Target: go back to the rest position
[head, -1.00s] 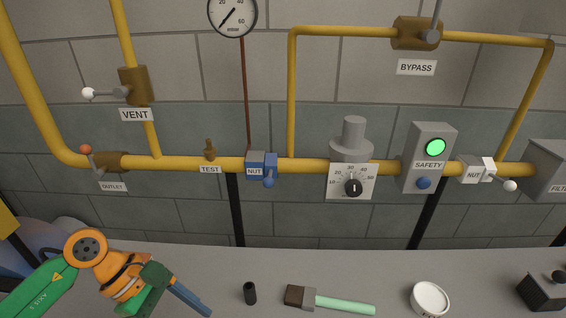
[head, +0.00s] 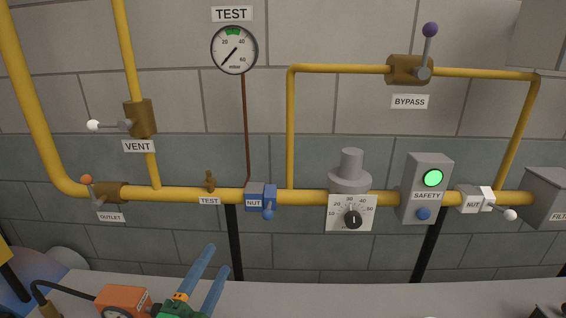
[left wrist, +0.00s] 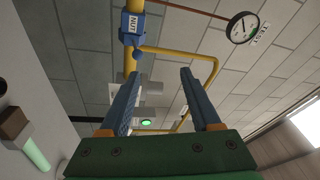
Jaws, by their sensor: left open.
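My left gripper (head: 217,258) is at the bottom of the head view, with two blue fingers spread and pointing up and to the right. It is open and empty, in front of the wall and over the bench's back edge. In the left wrist view the same gripper (left wrist: 162,74) has clear space between its fingers, with pipework beyond. It touches nothing that I can see. My right gripper is not in view.
The yellow pipe run (head: 232,194) crosses the wall, with a blue nut valve (head: 262,198), regulator dial (head: 351,214) and green-lit safety box (head: 427,189). An orange box with a dial (head: 122,298) and a black hose stands at the bottom left. The grey bench (head: 400,297) is largely bare here.

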